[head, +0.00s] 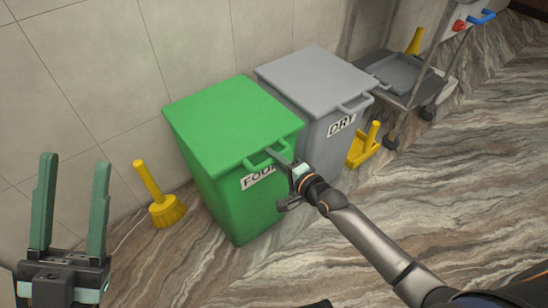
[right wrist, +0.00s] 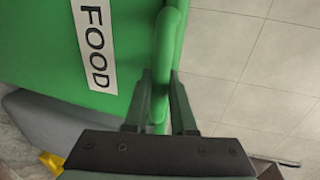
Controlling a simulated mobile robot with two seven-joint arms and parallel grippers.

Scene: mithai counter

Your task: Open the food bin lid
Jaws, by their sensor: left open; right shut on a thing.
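The green food bin (head: 240,205) stands against the tiled wall with its green lid (head: 230,118) lying flat and closed on top. A loop handle (head: 262,160) sticks out from the lid's front edge above the white FOOD label. My right gripper (head: 282,160) is at this handle, shut on it. In the right wrist view the gripper's fingers (right wrist: 160,105) sit on both sides of the green handle (right wrist: 168,60), beside the FOOD label (right wrist: 95,45). My left gripper (head: 72,205) is open and empty at the lower left, away from the bin.
A grey bin (head: 318,130) labelled DRY stands right beside the food bin. A wheeled cart (head: 405,80) is at the upper right. The marbled floor in front is clear.

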